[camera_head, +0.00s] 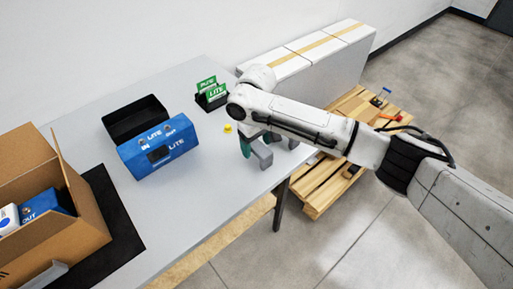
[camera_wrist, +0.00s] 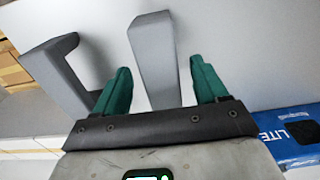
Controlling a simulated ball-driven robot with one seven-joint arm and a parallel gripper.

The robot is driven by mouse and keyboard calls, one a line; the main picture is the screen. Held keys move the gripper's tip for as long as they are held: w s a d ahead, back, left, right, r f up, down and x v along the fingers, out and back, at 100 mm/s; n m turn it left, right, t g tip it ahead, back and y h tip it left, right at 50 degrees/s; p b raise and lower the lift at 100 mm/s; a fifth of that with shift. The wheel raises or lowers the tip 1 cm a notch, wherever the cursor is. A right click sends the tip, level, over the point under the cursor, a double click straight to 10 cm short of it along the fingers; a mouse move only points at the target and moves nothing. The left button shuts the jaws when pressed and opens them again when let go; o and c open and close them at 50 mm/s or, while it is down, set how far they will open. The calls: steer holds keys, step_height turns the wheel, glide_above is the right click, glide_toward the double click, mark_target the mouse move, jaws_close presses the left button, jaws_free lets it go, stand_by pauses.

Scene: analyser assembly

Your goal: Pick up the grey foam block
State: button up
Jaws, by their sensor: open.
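The grey foam shows as two upright-looking grey parts near the table's right edge. One part, a straight grey bar (camera_wrist: 153,55), lies between my two teal fingers in the wrist view; it also shows below the arm in the head view (camera_head: 263,154). The other, an angled grey piece (camera_wrist: 52,66), is left of the fingers in the wrist view. I cannot tell whether they join, as my gripper hides their near ends. My gripper (camera_wrist: 159,66) is open, with a gap on each side of the bar. In the head view the gripper (camera_head: 258,147) is partly hidden by my arm.
A blue box (camera_head: 158,152) with an open black tray stands left, and its edge shows in the wrist view (camera_wrist: 292,135). A green-and-black card holder (camera_head: 211,93) and small yellow item (camera_head: 228,128) are behind. An open carton (camera_head: 85,215) is far left. A wooden pallet (camera_head: 325,180) lies beyond the table edge.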

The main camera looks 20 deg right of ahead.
steer(key=shift+f, duration=1.1)
steer(key=c, duration=1)
